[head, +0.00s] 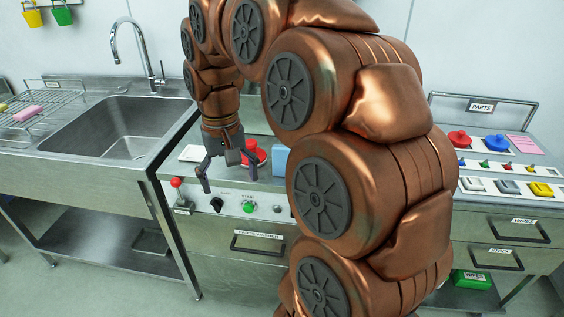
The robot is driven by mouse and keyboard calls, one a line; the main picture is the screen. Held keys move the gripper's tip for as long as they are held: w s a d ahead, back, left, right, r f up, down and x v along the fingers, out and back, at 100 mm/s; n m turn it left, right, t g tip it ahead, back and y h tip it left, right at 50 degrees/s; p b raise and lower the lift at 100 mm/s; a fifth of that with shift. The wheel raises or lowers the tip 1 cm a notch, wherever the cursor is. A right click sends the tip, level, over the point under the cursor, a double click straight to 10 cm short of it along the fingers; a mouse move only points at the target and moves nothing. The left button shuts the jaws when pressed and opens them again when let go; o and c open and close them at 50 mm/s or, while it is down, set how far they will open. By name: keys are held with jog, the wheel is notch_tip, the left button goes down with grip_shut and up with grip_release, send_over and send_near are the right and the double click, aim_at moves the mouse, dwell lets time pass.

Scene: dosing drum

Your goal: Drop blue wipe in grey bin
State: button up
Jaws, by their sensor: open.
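My gripper (229,180) is open and points down over the front of the steel counter, with nothing seen between its fingers. A light blue item (281,159) stands on the counter just right of it, apart from the fingers and partly hidden by my arm. I cannot tell whether this item is the blue wipe. No grey bin can be made out for certain. A dark, low tray-like shape (150,241) lies on the shelf under the sink.
A red round part (255,151) sits behind my gripper. A control panel with a green button (248,207) and a red knob (176,182) is below. The sink (115,130) is left. A parts rack and a green wipes box (472,280) are right.

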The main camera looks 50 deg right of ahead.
jog(key=w+d+r+m, duration=0.25)
jog(key=w+d, duration=0.25)
jog(key=d, duration=0.5)
jog(key=m, duration=0.4)
send_over(283, 146)
jog(key=shift+a+t, duration=0.15)
jog(key=shift+t, duration=0.15)
jog(key=shift+d, duration=0.2)
jog(key=shift+f, duration=0.2)
jog(key=shift+a+f+p, duration=0.15)
jog(key=shift+f+p, duration=0.55)
jog(key=shift+f, duration=2.95)
jog(key=shift+s, duration=0.1)
jog(key=c, duration=1)
